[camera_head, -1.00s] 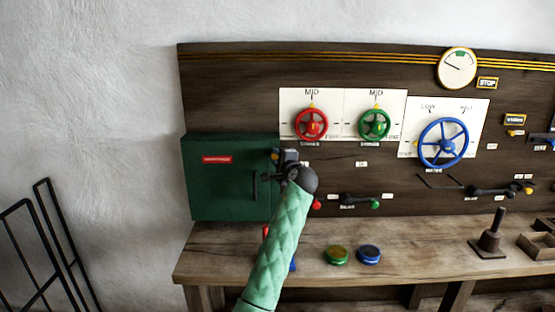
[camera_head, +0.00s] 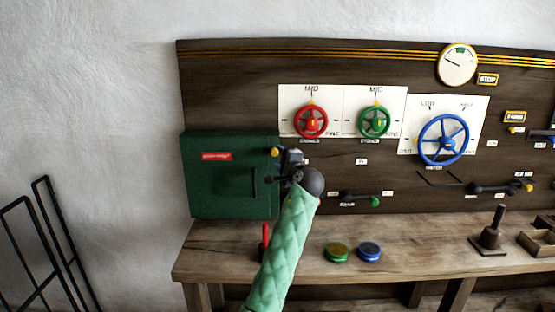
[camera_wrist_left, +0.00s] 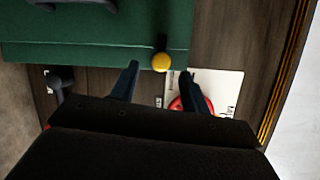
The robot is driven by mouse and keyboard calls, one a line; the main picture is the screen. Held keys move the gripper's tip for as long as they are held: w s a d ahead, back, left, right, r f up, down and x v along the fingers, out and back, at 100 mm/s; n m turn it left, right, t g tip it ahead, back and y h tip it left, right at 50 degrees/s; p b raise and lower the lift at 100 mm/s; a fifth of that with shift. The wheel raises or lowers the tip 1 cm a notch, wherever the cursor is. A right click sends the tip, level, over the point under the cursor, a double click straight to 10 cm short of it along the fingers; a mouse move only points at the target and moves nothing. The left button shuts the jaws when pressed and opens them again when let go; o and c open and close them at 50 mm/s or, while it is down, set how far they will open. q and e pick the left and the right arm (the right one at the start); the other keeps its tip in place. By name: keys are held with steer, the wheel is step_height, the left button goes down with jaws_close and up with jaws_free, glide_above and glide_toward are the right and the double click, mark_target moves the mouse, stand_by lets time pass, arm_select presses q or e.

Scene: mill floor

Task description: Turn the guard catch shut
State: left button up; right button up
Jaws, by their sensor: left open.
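The guard is a green box (camera_head: 225,185) with a red label, on the left end of the dark panel. Its catch, a short dark lever with a yellow knob (camera_head: 275,152), is at the box's right edge. It also shows in the left wrist view (camera_wrist_left: 161,62), sticking out past the green edge. My left gripper (camera_head: 288,158) is beside the knob in the head view. In the wrist view its two fingers (camera_wrist_left: 160,74) are apart, with the yellow knob between their tips; I cannot tell whether they touch it. My right gripper is not in view.
Red (camera_head: 311,121), green (camera_head: 374,121) and blue (camera_head: 443,139) handwheels are on the panel to the right. A black rack (camera_head: 58,240) stands at the left.

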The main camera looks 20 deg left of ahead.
arm_select(q)
steer(key=shift+b+v, duration=0.5)
steer(key=shift+v, duration=1.65)
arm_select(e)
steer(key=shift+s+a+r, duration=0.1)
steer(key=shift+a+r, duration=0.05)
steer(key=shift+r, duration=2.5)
arm_select(q)
steer(key=s+d+f+n+g+h, duration=0.2)
steer(key=s+d+f+n+h, duration=0.15)
steer(key=s+f, duration=0.55)
steer(key=s+d+f+n+g+h, duration=0.25)
steer(key=s+f+h, duration=0.3)
steer(key=f, duration=0.75)
steer(key=s+d+f+n+g+h, duration=0.1)
steer(key=s+d+f+n+h, duration=0.2)
steer(key=s+f, duration=0.6)
steer(key=s+a+f+g, duration=0.1)
steer(key=s+f+g, duration=0.2)
steer(key=s+f, duration=1)
steer(key=s+a+f+n+g, duration=0.1)
steer(key=s+f+g, duration=0.3)
steer(key=s+f, duration=1)
steer(key=s, duration=0.7)
steer(key=shift+s+a, duration=0.25)
steer(key=shift+s, duration=0.05)
